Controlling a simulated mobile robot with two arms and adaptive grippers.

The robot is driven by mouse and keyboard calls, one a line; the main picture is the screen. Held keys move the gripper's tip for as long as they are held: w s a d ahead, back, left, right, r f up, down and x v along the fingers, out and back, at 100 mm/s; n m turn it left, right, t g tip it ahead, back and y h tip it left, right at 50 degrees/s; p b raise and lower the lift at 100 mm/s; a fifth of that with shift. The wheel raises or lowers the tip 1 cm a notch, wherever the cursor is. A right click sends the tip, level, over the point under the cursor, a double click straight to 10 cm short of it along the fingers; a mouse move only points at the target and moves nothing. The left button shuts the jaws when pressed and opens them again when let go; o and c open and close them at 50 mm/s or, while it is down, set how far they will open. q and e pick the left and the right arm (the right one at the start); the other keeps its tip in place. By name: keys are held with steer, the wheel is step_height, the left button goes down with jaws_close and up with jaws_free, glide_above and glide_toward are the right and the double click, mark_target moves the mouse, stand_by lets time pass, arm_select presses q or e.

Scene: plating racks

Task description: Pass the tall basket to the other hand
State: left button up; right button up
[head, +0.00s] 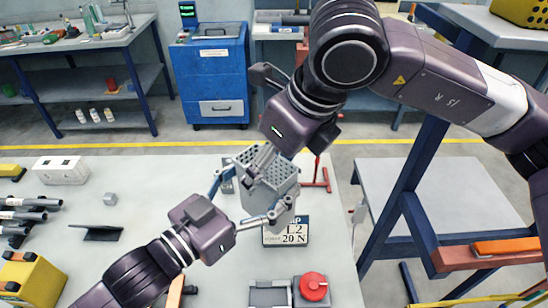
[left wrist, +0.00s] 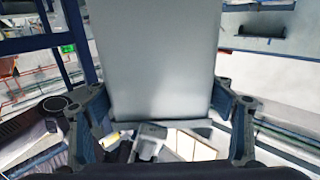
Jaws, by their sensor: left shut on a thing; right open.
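The tall grey perforated basket (head: 272,178) is held upright above the white table. My left gripper (head: 250,198) comes in from the lower left and is shut on it, with one finger on either side. In the left wrist view the basket's plain grey wall (left wrist: 160,60) fills the space between the fingers (left wrist: 155,108). My right gripper (head: 258,168) points down at the basket's top from the upper right. It is open, its fingers close to the near rim; I cannot tell whether they touch it.
A red button (head: 314,286) sits near the front edge, a red stand (head: 318,180) behind. Dark rods (head: 22,215) and a yellow block (head: 30,280) are at left.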

arm_select(q)
steer(key=shift+r, duration=0.15)
arm_select(e)
steer(key=x, duration=1)
steer(key=shift+r, duration=0.1)
steer(key=shift+a, duration=0.1)
steer(key=c, duration=1.4)
arm_select(q)
steer(key=o, duration=1.3)
arm_select(e)
steer(key=shift+r, duration=0.1)
arm_select(q)
steer(key=shift+o, duration=0.4)
